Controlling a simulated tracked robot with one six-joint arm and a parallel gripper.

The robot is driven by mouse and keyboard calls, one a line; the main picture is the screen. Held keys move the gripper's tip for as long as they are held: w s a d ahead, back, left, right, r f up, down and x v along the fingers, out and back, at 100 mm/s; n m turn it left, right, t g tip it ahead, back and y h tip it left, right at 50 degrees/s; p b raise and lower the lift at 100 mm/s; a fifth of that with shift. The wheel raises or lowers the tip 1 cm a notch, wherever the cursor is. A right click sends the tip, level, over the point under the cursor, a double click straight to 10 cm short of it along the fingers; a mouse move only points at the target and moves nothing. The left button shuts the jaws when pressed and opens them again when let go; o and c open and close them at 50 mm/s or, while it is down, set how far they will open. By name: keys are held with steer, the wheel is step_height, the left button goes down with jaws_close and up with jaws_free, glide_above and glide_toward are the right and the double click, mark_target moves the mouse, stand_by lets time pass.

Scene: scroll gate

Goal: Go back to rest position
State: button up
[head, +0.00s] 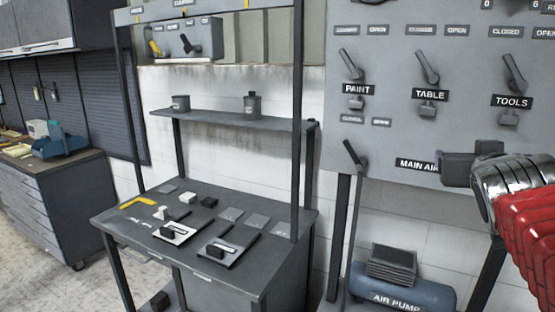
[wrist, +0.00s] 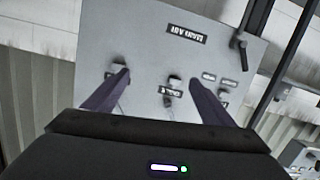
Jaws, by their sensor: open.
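My gripper (wrist: 159,77) is open in the wrist view, with its two dark fingers apart and nothing between them. The wrist view shows the grey valve panel (wrist: 145,45) upside down beyond the fingers, with the MAIN AIR label (wrist: 186,33) and levers. I cannot tell whether a finger touches the panel. In the head view my dark gripper body is at the right, in front of the panel's lower edge beside the MAIN AIR label (head: 415,164); its fingertips are not clear there. My red arm reaches in from the right edge.
The panel (head: 390,100) carries PAINT, TABLE and TOOLS levers, with a long lever (head: 354,155) at its lower left. A blue air pump (head: 400,292) stands below. A dark workbench (head: 270,262) with small parts stands left. Floor (head: 40,260) is free at lower left.

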steer(key=s+a+f+n+g+y, duration=0.1)
steer(key=s+a+f+g+y, duration=0.1)
steer(key=s+a+f, duration=0.4)
steer(key=s+a+f+n+g+y, duration=0.1)
steer(key=s+a+f+g+y, duration=0.2)
steer(key=a+f, duration=0.6)
steer(key=s+a+f+n+g+y, duration=0.2)
steer(key=s+a+f, duration=0.6)
steer(key=f, duration=0.6)
steer(key=shift+s+g+y, duration=0.35)
steer(key=shift+g+y, duration=0.05)
steer(key=shift+g, duration=0.4)
steer(key=shift+a+f, duration=0.1)
